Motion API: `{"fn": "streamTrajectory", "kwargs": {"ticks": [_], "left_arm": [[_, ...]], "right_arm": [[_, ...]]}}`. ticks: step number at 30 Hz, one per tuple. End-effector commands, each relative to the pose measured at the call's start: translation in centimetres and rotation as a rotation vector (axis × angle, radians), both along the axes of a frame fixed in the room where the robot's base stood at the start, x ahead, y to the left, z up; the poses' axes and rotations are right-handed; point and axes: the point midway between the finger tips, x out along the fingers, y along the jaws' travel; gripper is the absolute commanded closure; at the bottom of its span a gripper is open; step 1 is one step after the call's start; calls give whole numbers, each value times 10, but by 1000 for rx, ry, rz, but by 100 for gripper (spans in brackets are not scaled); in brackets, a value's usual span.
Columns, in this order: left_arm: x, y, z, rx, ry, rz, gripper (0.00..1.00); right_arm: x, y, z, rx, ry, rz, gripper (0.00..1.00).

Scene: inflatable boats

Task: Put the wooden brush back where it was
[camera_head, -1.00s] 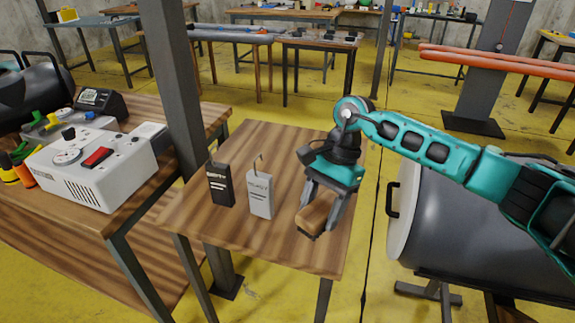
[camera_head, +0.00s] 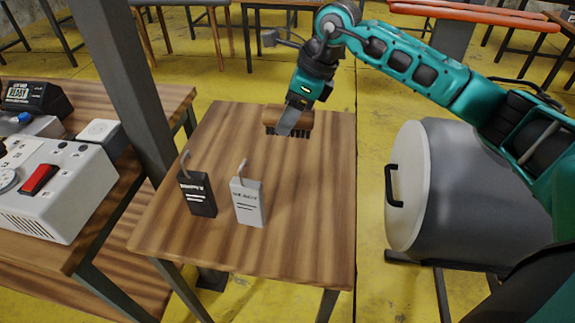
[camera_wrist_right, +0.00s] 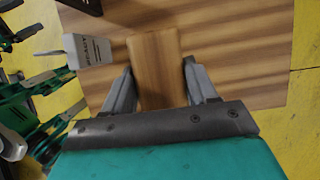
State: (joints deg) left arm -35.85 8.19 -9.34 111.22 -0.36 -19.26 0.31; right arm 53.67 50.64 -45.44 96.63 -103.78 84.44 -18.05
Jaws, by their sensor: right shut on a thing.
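The wooden brush (camera_head: 300,121) has a brown wooden block and dark bristles that point down. It is at the far part of the small wooden table (camera_head: 310,215) in the head view. My right gripper (camera_head: 284,128) is shut on it from above. In the right wrist view the brush's wooden back (camera_wrist_right: 155,62) shows between the two fingers (camera_wrist_right: 160,85). I cannot tell whether the bristles touch the table top. My left gripper is not in view.
A black tag (camera_head: 197,195) and a light grey tag (camera_head: 248,202) with hooks stand on the table's left half. A grey post and a white device (camera_head: 60,185) are on the left. A grey drum (camera_head: 470,190) is on the right. The table's right half is clear.

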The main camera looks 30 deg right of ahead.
Motion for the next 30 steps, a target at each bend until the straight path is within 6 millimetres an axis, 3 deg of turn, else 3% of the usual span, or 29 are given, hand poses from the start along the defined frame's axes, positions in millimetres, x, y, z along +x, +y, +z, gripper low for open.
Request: {"fn": "streamTrajectory", "kwargs": {"ticks": [3,9,17,25,30], "left_arm": [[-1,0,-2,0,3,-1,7],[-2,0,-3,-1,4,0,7],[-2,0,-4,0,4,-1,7],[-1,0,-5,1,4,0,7],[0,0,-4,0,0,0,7]], "right_arm": [[-1,0,-36,0,6,0,71],[0,1,-82,1,3,1,71],[0,0,-104,0,-1,2,71],[0,0,-141,0,1,1,71],[1,0,-143,0,-3,2,71]]}}
